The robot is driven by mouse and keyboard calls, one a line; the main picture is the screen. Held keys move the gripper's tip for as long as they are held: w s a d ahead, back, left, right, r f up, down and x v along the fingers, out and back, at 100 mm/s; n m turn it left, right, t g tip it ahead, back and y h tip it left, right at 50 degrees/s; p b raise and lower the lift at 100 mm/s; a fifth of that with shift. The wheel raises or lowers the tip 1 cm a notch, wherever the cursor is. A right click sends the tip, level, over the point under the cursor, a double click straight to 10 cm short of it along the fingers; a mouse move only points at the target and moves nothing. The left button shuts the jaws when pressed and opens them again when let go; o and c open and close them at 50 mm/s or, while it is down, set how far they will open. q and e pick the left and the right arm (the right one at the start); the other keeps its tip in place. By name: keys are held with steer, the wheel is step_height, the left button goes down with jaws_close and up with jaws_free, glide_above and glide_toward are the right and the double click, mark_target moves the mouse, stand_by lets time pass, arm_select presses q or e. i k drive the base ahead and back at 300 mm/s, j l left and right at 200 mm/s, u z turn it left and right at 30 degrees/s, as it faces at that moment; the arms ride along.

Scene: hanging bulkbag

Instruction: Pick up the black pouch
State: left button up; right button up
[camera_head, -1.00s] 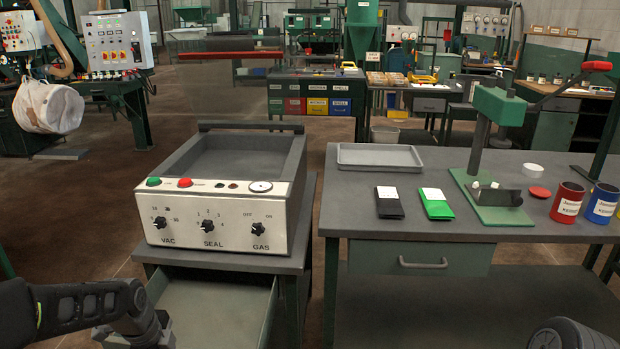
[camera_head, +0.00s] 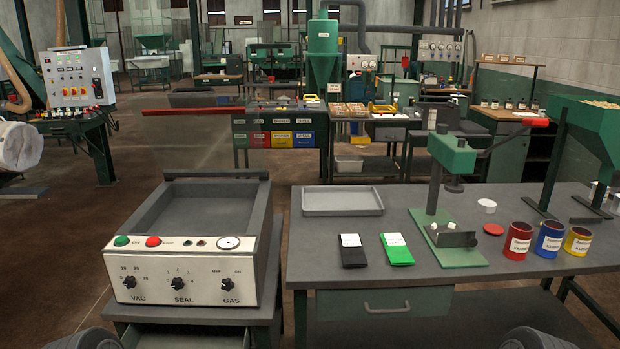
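The black pouch (camera_head: 353,252) lies flat on the grey workbench (camera_head: 320,271), with a white label at its upper end. A green pouch (camera_head: 397,250) with a white label lies just to its right, apart from it. Rounded dark parts of my arms show at the bottom edge, one at left and one at right, well short of the pouch. Neither of my grippers' fingers is in the picture.
A vacuum sealer (camera_head: 186,257) stands on a stand left of the bench. A grey tray (camera_head: 342,200) lies behind the pouches. A green press (camera_head: 450,205), a red lid (camera_head: 493,229) and red, blue and yellow cans (camera_head: 549,239) stand to the right. The bench front is clear.

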mark_target(351, 251)
steer(key=j+u, duration=0.1)
steer(key=u, duration=0.6)
steer(key=j+u, duration=0.1)
steer(key=u, duration=0.25)
steer(key=z, duration=1.4)
steer(key=i+l+z, duration=0.25)
steer(key=i+l, duration=0.6)
